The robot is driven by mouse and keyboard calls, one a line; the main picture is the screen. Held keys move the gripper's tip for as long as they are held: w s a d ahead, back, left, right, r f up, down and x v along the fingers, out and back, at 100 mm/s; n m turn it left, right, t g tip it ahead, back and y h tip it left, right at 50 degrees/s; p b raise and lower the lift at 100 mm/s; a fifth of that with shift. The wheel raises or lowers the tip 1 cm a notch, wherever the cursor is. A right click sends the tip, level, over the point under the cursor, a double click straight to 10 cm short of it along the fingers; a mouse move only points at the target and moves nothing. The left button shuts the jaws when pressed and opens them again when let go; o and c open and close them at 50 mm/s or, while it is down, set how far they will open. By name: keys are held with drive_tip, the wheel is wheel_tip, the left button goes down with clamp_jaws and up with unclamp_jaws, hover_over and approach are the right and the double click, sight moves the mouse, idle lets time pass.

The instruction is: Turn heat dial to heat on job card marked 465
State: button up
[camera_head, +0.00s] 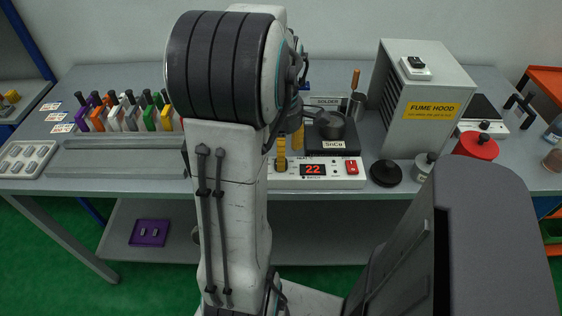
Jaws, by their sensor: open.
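The white heating station (325,182) stands at the bench's front edge, right of my arm. Its red display (313,169) reads 22, with a small HEAT label above it. A yellow upright knob (281,154), which looks like the heat dial, is at its left end, close beside my arm. Small white cards (57,117) lie at the far left; their print is too small to read, so I cannot tell which says 465. My gripper (288,122) is mostly hidden behind my arm, above and near the yellow knob. It is open; its fingertips are not clear.
Behind the station is a solder pot (331,125) marked SnCu. A red switch (351,167) is at the station's right end.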

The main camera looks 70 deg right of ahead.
drive_tip(key=shift+f, duration=1.85)
drive_tip(key=shift+o, duration=0.2)
clamp_jaws()
